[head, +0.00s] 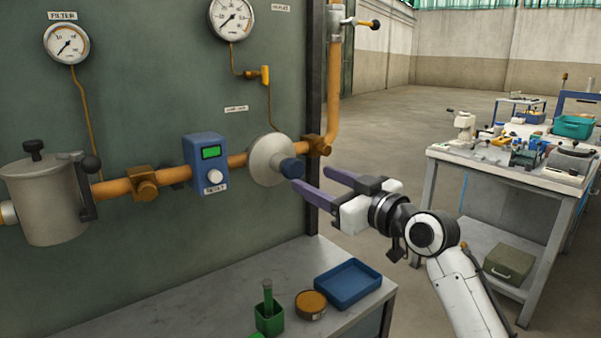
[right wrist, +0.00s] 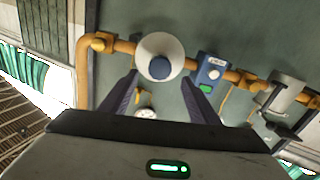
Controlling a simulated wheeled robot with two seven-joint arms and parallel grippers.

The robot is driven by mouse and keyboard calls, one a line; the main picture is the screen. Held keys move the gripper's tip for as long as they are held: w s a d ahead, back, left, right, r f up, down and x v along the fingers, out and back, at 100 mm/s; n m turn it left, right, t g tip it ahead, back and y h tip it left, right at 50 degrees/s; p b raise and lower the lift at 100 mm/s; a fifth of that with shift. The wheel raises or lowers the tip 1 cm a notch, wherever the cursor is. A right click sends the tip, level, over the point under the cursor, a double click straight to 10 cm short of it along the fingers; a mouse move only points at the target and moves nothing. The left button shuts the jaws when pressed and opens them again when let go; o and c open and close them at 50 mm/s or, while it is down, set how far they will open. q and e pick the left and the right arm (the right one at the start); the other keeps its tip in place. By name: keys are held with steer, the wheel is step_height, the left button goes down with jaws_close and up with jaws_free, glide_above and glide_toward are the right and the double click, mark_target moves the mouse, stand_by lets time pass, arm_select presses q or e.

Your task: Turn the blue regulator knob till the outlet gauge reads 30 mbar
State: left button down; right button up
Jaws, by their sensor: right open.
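The blue regulator knob (head: 292,168) sticks out from the pale round regulator body (head: 266,160) on the orange pipe. In the right wrist view the knob (right wrist: 160,67) shows between and just beyond my fingertips. My right gripper (head: 311,179) is open and empty, its two purple-grey fingers pointing at the knob from the right. No contact with the knob shows. The outlet gauge (head: 231,18) is a white round dial at the top of the head view, cut by the frame edge. Its reading is too small to tell. My left gripper is not in view.
A blue box with a green display (head: 208,163) sits on the pipe left of the regulator. The filter gauge (head: 66,43) is at upper left. Below is a grey bench (head: 180,310) with a blue tray (head: 347,285), a round tin (head: 311,304) and a green holder (head: 269,318).

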mark_target(297, 171)
steer(key=x, duration=0.6)
steer(key=shift+w+a, duration=0.15)
steer(key=shift+a, duration=0.05)
steer(key=shift+c, duration=0.3)
steer(key=c, duration=1)
steer(key=shift+p, duration=0.3)
steer(key=shift+m, duration=0.3)
